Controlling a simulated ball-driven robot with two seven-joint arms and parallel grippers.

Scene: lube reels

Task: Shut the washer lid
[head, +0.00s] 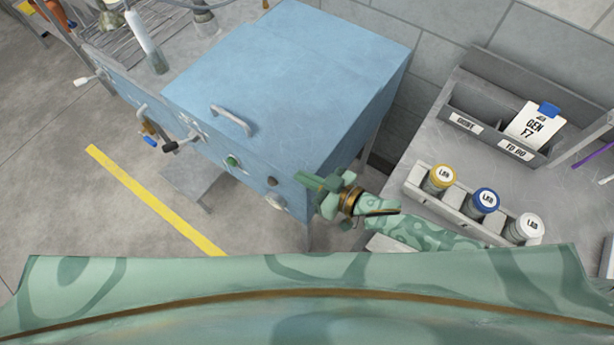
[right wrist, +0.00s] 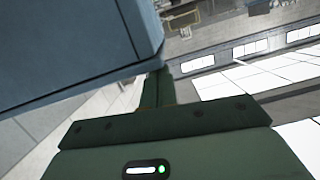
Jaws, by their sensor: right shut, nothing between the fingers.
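The washer is a blue cabinet with its lid (head: 285,65) lying down flat over the body, a grey handle (head: 232,118) near its front edge. I see no open gap under the lid from here. Knobs and a green button sit on the front panel (head: 250,168). My right gripper (head: 312,181) is shut and empty beside the washer's front right corner. In the right wrist view the closed fingers (right wrist: 158,88) are close to a corner of the blue washer (right wrist: 70,45); I cannot tell whether they touch it. My left gripper is not in view.
At the right a grey bench (head: 430,150) holds a rack (head: 470,208) with yellow, blue and white capped bottles and a divided bin (head: 490,115) with a card. A metal drain table with bottles (head: 145,42) adjoins the washer's left. Yellow tape (head: 150,198) marks the open floor.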

